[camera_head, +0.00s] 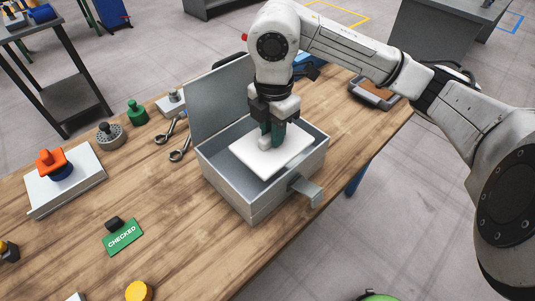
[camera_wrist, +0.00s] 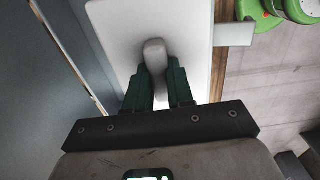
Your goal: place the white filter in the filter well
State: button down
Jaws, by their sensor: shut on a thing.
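The white filter (camera_head: 246,151) is a flat white plate with a rounded knob on top. It lies roughly level within the opening of a grey metal box (camera_head: 253,203), whose lid (camera_head: 213,101) stands open. My gripper (camera_head: 272,139) points down over the filter, with dark green fingers shut on its knob. In the wrist view the knob sits between the fingertips (camera_wrist: 156,68), and the filter (camera_wrist: 193,28) spreads beyond them. The filter hides most of the box's inside, so I cannot see the filter well clearly or tell whether the filter rests on anything.
A latch tab (camera_head: 305,188) juts from the box's front right. Two metal ring-ended parts (camera_head: 179,151) lie left of the box. A green CHECKED card (camera_head: 123,238) and a white block with an orange-topped piece (camera_head: 67,190) are further left.

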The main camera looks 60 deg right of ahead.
aim_at(273, 152)
jog(key=shift+f, duration=3.5)
jog(key=shift+f, duration=0.15)
jog(key=c, duration=1)
grip_release()
notch_tip(273, 152, up, 12)
jog(key=shift+r+b, duration=0.2)
jog(key=shift+b, duration=0.15)
